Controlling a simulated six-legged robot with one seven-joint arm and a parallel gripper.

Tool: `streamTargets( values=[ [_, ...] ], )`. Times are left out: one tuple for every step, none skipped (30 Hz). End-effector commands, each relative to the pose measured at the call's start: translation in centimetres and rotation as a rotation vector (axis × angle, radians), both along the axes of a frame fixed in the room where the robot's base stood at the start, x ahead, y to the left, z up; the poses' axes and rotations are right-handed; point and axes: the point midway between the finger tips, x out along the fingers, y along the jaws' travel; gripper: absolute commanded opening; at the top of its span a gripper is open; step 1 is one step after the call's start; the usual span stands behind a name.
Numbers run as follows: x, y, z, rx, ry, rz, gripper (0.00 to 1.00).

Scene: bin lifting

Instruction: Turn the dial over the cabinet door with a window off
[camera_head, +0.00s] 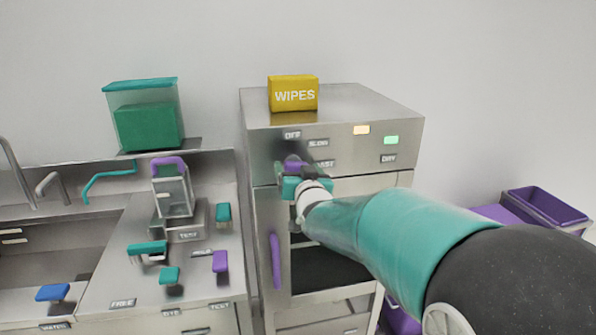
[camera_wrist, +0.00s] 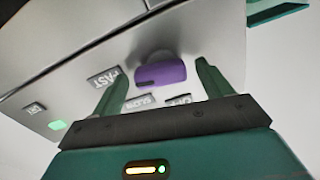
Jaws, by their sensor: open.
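The purple dial (camera_head: 292,163) is on the steel cabinet's front panel, above the cabinet door with a dark window (camera_head: 325,268) and a purple handle (camera_head: 275,260). My gripper (camera_head: 300,172) is in front of the dial and partly hides it. In the wrist view, the open gripper (camera_wrist: 161,68) has a finger on either side of the dial (camera_wrist: 168,74), with gaps between. A dark mark shows at the dial's left end, on the side of the FAST label (camera_wrist: 104,77). The SLOW label (camera_wrist: 142,101) and the partly hidden OFF label (camera_wrist: 179,101) lie nearer my palm.
A yellow WIPES box (camera_head: 293,94) stands on the cabinet. Orange (camera_head: 361,130) and green (camera_head: 391,140) lights show on the panel. A counter (camera_head: 120,285) with several coloured handles is at left. Purple bins (camera_head: 545,205) stand at right.

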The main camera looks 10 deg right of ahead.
Motion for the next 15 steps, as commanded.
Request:
streamTargets(
  values=[
    [-0.02,-0.01,0.00,0.000,0.000,0.000,0.78],
    [-0.02,-0.01,0.00,0.000,0.000,0.000,0.78],
    [-0.02,-0.01,0.00,0.000,0.000,0.000,0.76],
    [-0.03,-0.01,0.00,0.000,0.000,0.000,0.70],
    [-0.03,-0.01,0.00,0.000,0.000,0.000,0.64],
    [-0.03,-0.02,0.00,0.000,0.000,0.000,0.57],
    [-0.03,-0.02,0.00,0.000,0.000,0.000,0.51],
    [-0.04,-0.02,0.00,0.000,0.000,0.000,0.45],
    [-0.04,-0.02,0.00,0.000,0.000,0.000,0.37],
    [-0.04,-0.02,0.00,0.000,0.000,0.000,0.33],
    [-0.04,-0.03,-0.01,0.000,0.000,0.000,0.33],
    [-0.04,-0.03,-0.01,0.000,0.000,0.000,0.34],
    [-0.04,-0.03,-0.01,-0.001,0.000,0.000,0.34],
    [-0.04,-0.03,-0.01,-0.002,0.000,-0.001,0.34],
    [-0.05,-0.03,-0.01,-0.004,0.000,-0.001,0.34]
  ],
)
